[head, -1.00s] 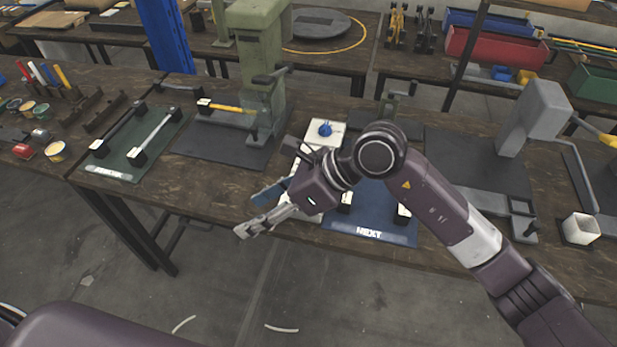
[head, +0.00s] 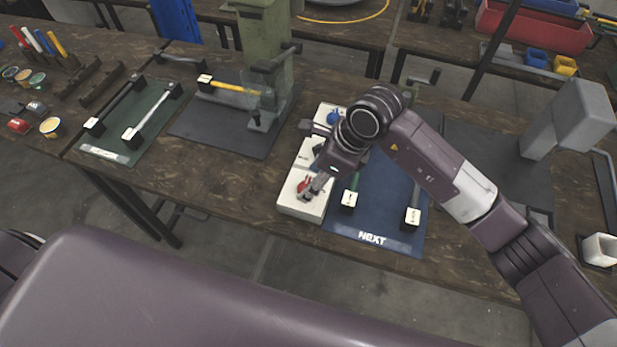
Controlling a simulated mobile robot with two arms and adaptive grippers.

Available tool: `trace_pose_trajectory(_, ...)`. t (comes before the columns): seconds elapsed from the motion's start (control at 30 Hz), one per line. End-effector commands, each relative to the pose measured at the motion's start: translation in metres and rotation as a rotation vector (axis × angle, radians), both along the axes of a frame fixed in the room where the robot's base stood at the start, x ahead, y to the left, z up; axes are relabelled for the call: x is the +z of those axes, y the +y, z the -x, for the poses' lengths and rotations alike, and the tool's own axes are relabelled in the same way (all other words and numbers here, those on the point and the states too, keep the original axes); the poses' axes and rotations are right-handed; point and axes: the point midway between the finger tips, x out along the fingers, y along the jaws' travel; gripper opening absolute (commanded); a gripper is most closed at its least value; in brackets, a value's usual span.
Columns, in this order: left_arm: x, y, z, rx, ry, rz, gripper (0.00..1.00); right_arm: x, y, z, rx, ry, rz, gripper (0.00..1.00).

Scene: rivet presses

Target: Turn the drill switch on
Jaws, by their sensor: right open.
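A row of white switch boxes stands on the bench in front of me. The nearest white box (head: 292,204) carries a red knob (head: 303,183). A middle white box (head: 308,153) is partly covered by my wrist, and the far box carries a blue knob (head: 333,118). I cannot read which one is the drill switch. My right gripper (head: 311,193) is open and points down over the nearest box, its fingertips close beside the red knob. Whether they touch it I cannot tell. My left gripper is out of view.
A green press (head: 266,60) stands on the left behind a dark mat (head: 228,137). A grey press (head: 568,115) stands at right. A green mat (head: 112,143) holds more bars.

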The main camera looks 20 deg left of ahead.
Motion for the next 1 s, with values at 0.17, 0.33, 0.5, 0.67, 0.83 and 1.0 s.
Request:
trace_pose_trajectory(0.17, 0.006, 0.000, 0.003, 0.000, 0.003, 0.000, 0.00, -0.018, 0.008, 0.000, -0.001, 0.001, 0.000, 0.52)
trace_pose_trajectory(0.33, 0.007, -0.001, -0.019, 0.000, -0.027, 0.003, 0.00, -0.024, 0.010, 0.000, 0.000, 0.000, 0.000, 0.52)
trace_pose_trajectory(0.5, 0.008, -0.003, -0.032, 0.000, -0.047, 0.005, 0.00, -0.024, 0.010, -0.001, 0.000, 0.000, -0.001, 0.52)
trace_pose_trajectory(0.67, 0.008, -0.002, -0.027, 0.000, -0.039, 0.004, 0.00, -0.024, 0.010, -0.001, 0.000, -0.001, -0.001, 0.36)
trace_pose_trajectory(0.83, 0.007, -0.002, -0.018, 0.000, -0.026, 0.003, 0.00, -0.024, 0.010, -0.001, 0.000, -0.001, -0.001, 0.17)
trace_pose_trajectory(1.0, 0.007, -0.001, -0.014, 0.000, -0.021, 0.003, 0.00, -0.024, 0.010, -0.001, -0.003, -0.001, -0.001, 0.10)
